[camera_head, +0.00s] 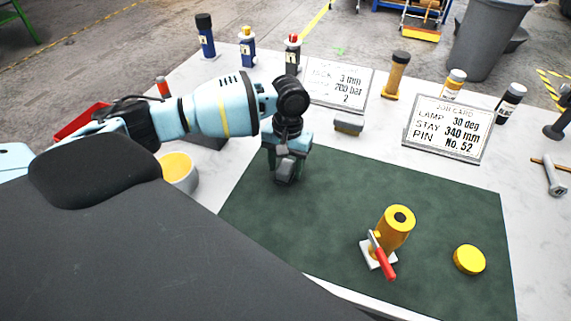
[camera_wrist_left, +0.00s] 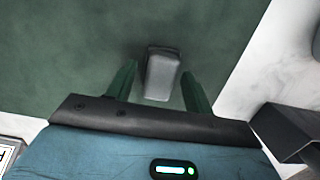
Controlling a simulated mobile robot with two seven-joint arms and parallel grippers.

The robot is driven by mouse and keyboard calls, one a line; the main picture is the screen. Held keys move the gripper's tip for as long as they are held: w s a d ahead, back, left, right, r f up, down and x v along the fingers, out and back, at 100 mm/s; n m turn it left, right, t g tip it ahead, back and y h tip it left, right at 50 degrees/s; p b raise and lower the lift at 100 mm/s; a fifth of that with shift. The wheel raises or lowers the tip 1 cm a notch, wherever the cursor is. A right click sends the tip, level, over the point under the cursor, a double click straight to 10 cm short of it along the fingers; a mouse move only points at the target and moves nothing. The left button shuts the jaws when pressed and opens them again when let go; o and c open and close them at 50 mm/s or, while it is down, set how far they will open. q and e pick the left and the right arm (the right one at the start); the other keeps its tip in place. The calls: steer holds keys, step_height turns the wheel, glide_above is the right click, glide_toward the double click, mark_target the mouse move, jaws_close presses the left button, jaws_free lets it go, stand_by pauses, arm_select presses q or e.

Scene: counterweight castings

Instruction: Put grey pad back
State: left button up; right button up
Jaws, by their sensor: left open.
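A small grey pad (camera_wrist_left: 163,72) lies over the green mat in the left wrist view, between the fingertips of my left gripper (camera_wrist_left: 158,82). The fingers stand apart on either side of it, with gaps showing. In the head view my left gripper (camera_head: 285,176) points down over the upper left part of the green mat (camera_head: 330,215); it largely hides the pad there. Another grey block (camera_head: 348,124) sits on the white table behind the mat. My right gripper is not in view.
A yellow cylinder (camera_head: 397,226) with a red-handled tool (camera_head: 382,256) and a yellow disc (camera_head: 469,260) stand on the mat. A job card (camera_head: 447,129) and several bottles line the back. The mat's middle is clear.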

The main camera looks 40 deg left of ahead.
mark_target(288, 162)
arm_select(q)
step_height(288, 162, up, 12)
steer(key=w+p, duration=0.1)
steer(key=shift+w+a, duration=0.15)
